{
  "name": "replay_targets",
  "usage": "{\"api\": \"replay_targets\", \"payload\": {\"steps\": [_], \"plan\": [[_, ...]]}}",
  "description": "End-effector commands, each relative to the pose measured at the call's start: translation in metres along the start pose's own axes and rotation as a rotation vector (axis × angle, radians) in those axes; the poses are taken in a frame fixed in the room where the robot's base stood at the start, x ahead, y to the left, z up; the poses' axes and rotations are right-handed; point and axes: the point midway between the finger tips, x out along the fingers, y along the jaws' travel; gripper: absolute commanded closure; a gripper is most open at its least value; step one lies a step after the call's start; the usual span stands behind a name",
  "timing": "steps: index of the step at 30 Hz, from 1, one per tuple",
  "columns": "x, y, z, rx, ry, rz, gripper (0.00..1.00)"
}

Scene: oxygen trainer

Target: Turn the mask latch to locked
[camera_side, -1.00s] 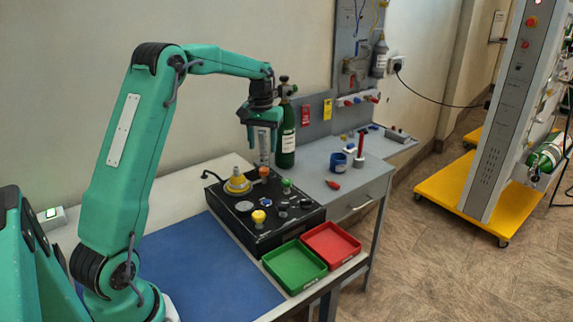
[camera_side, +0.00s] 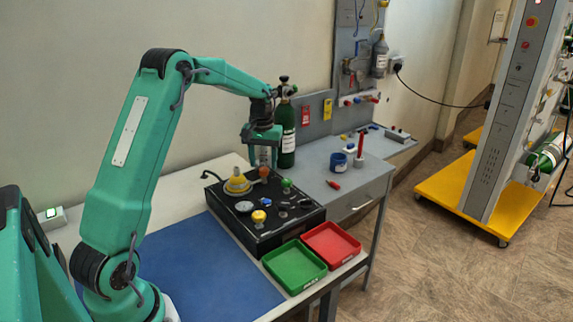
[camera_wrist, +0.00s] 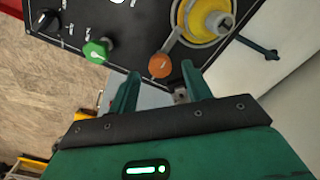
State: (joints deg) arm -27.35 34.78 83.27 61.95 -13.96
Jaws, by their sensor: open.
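A black control box (camera_side: 250,233) carries a round yellow mask fitting (camera_side: 237,185), also at the top of the wrist view (camera_wrist: 198,20). An orange knob (camera_wrist: 160,65) sits beside the fitting, and a green knob (camera_wrist: 97,50) is farther left. No readable label shows which part is the mask latch or its locked mark. My gripper (camera_wrist: 160,70) is open. In the wrist view its two fingers straddle the line to the orange knob with nothing between them. In the side view my gripper (camera_side: 264,160) is above the box's back edge, close over the orange knob (camera_side: 264,172).
A green tray (camera_side: 294,268) and a red tray (camera_side: 331,243) stand at the box's right front. A dark green cylinder (camera_side: 287,135) stands behind my gripper. The blue mat (camera_side: 215,270) is clear.

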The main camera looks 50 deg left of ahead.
Motion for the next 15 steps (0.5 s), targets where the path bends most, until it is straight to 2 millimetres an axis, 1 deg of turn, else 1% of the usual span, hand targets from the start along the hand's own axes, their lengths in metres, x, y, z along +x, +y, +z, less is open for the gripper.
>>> {"api": "replay_targets", "payload": {"steps": [3, 6, 15], "plan": [[0.012, 0.000, 0.000, 0.000, -0.002, 0.000, 0.51], [0.017, 0.000, 0.000, 0.000, -0.002, 0.000, 0.51], [0.020, 0.000, 0.000, 0.000, 0.000, 0.000, 0.51]]}}
